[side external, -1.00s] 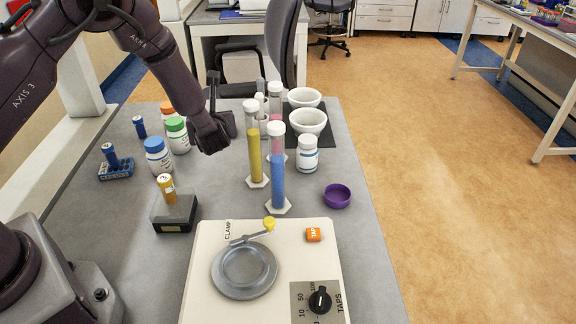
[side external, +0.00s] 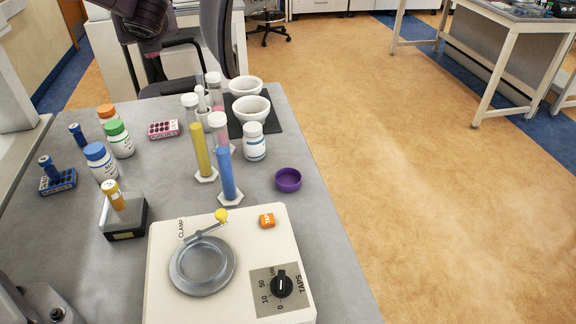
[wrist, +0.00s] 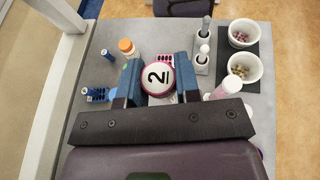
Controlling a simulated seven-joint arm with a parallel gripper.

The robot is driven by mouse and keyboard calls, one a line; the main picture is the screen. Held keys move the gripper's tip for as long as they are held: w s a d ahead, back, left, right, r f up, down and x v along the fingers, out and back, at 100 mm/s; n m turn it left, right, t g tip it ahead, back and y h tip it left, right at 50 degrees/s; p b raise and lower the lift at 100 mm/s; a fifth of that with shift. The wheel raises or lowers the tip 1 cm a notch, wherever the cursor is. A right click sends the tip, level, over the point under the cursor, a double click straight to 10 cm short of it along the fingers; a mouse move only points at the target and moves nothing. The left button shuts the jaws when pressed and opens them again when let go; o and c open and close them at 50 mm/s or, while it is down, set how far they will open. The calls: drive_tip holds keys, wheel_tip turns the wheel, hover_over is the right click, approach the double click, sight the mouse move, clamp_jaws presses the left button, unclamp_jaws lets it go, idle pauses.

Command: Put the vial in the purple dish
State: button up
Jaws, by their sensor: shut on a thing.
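My gripper (wrist: 158,79) is shut on a round white-topped thing with a pink rim and a black "2", the likely vial (wrist: 156,76). I see its top between the two blue fingers in the wrist view; its body is hidden. In the side view my gripper (side external: 146,22) is a dark shape high at the top edge, beyond the table's far end in the picture, and the held vial cannot be made out there. The purple dish (side external: 288,179) stands on the grey table, right of the blue tube, and looks empty.
Tall yellow (side external: 201,150) and blue (side external: 226,172) capped tubes stand left of the dish. A white bottle (side external: 254,142) and white mortars (side external: 250,109) stand behind it. A pink rack (side external: 163,129), blue rack (side external: 58,182) and tapping machine (side external: 170,300) are also on the table.

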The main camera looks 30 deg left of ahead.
drive_tip(key=w+d, duration=0.8)
drive_tip(key=d, duration=0.3)
hover_over(288, 182)
drive_tip(key=shift+m+t, duration=0.4)
wheel_tip(288, 182, down, 29)
drive_tip(key=shift+f, duration=0.1)
drive_tip(key=shift+f, duration=0.1)
drive_tip(key=o, duration=0.9)
drive_tip(key=shift+r, duration=0.2)
